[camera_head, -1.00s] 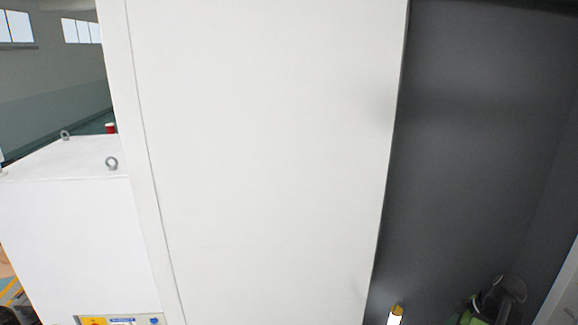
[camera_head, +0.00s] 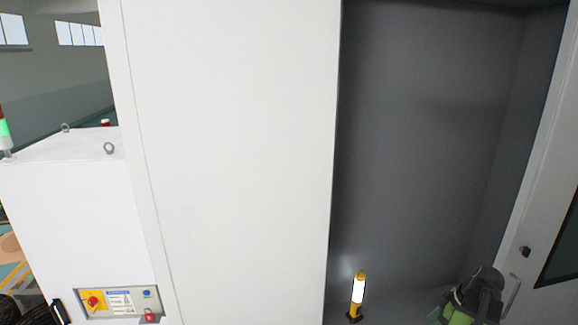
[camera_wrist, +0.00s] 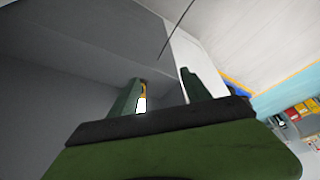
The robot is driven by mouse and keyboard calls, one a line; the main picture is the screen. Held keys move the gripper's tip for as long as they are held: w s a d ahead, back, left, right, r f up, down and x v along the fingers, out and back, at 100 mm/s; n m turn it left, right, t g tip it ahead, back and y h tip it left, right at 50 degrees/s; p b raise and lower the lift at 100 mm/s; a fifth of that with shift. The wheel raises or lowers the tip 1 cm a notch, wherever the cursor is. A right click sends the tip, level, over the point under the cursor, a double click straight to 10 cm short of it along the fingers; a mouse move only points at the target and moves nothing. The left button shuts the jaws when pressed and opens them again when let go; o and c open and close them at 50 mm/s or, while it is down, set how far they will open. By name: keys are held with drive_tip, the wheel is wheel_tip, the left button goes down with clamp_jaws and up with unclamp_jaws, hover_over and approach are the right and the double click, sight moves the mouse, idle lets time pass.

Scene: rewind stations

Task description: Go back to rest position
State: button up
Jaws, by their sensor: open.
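My gripper (camera_wrist: 162,80) shows in the wrist view as two dark green fingers, set apart, with nothing held between them. Beyond the left finger, a small lamp (camera_wrist: 141,104) shows in the gap; it stands away from the fingers. In the head view the lamp (camera_head: 357,297) is a yellow and white upright post inside the grey cabinet. Green and black parts of my arm show at the bottom right of the head view; the fingers cannot be made out there.
The grey cabinet recess (camera_head: 430,130) is open and mostly empty. A white panel (camera_head: 230,160) fills the middle. A white door (camera_head: 545,190) with a handle stands at the right. A white machine box (camera_head: 70,210) with a control panel (camera_head: 118,301) is at the left.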

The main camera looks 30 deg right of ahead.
drive_tip(key=w+a+f+n+g+y+b, duration=0.1)
drive_tip(key=w+a+f+n+b, duration=0.2)
drive_tip(key=w+a+f+b, duration=0.55)
drive_tip(key=w+a+f+n+g+b, duration=0.1)
drive_tip(key=w+a+f+n+b, duration=0.2)
drive_tip(key=w+a, duration=1.1)
drive_tip(key=a+f+m+g+h+b, duration=0.1)
drive_tip(key=a+f+m+b, duration=0.3)
drive_tip(key=a, duration=1)
drive_tip(key=a+f+m+g+h+b, duration=0.1)
drive_tip(key=a+f+m+b, duration=0.3)
drive_tip(key=a, duration=0.9)
drive_tip(key=shift+w+a+f+m+h+b, duration=0.2)
drive_tip(key=shift+a+f+m+h+b, duration=0.25)
drive_tip(key=shift+f+m, duration=1.1)
drive_tip(key=shift+r, duration=0.1)
